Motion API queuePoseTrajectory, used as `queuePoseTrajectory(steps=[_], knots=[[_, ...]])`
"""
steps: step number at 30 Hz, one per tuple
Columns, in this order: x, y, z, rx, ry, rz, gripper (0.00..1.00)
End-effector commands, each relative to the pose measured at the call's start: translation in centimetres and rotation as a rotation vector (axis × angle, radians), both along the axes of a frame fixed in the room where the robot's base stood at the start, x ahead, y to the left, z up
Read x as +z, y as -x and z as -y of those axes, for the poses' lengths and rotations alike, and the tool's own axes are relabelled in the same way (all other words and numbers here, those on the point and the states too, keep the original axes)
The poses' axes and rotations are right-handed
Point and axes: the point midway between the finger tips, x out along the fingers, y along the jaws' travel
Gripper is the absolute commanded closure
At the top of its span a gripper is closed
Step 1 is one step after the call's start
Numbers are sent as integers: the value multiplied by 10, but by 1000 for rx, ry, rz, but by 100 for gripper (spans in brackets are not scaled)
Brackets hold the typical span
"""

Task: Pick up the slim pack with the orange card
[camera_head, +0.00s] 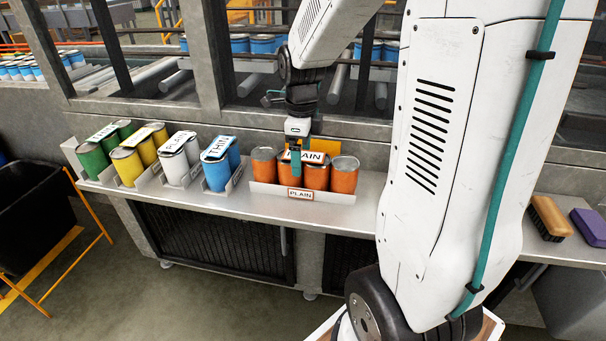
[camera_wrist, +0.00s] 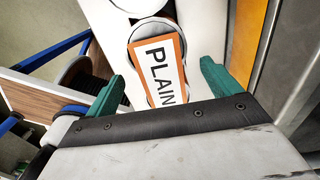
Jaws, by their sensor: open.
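The slim pack with the orange-bordered PLAIN card (camera_head: 312,157) stands among orange cans on the steel counter. In the wrist view its card (camera_wrist: 157,68) lies over round can tops, printed PLAIN in black. My gripper (camera_head: 297,160) is above this pack in the head view, a teal finger covering part of the card. In the wrist view my gripper (camera_wrist: 167,80) is open, with one teal finger on each side of the card. I see no contact with the pack. The gap to the cans is hard to judge.
A low holder labelled PLAIN (camera_head: 301,194) fronts the orange cans, with single cans (camera_head: 263,160) close on both sides. Green, yellow, white and blue (camera_head: 217,176) packs stand to the left. A brush (camera_head: 551,217) and a purple block (camera_head: 590,228) lie at right. A machine frame rises behind.

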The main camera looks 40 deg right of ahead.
Motion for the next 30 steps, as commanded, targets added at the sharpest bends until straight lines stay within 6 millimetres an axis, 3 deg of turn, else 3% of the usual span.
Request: queuePoseTrajectory(steps=[12, 21, 23, 30], knots=[[-55, 3, 5, 3, -1, -2, 11], [-60, 2, 5, 4, 0, 0, 11], [-60, 2, 5, 4, 0, 0, 25], [-60, 2, 5, 4, 0, 0, 92]])
